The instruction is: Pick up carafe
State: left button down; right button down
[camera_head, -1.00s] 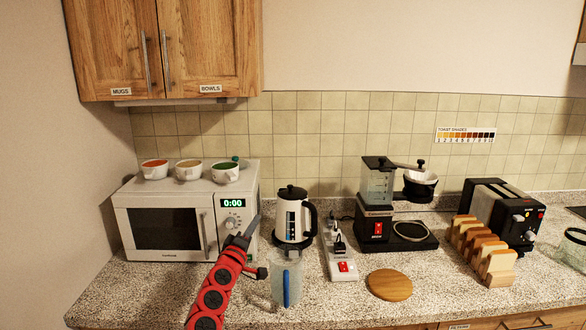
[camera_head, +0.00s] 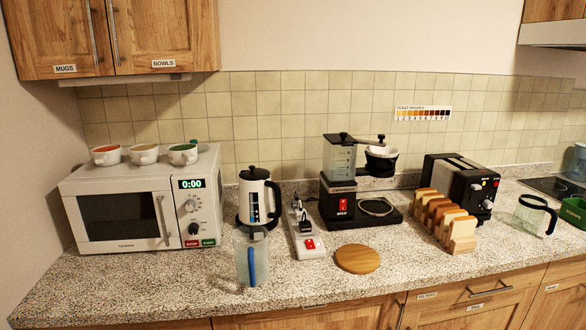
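A clear glass carafe (camera_head: 535,218) with a black rim and handle stands upright on the counter at the right, right of the toaster. Neither of my grippers is in view. A coffee maker (camera_head: 341,205) with a clear water tank and a black base stands at the middle back. Its round hot plate (camera_head: 377,207) is bare.
A bread rack (camera_head: 461,232) and toaster (camera_head: 466,182) stand left of the carafe. A green mug (camera_head: 573,211) is close on its right. A clear pitcher (camera_head: 241,258), electric kettle (camera_head: 258,198), power strip (camera_head: 305,238) and wooden disc (camera_head: 357,258) sit further left. Counter in front is clear.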

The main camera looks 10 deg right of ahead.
aim_at(529, 214)
jog(key=i+l, duration=0.1)
jog(key=l, duration=0.55)
jog(key=l+z, duration=0.1)
jog(key=l, duration=0.55)
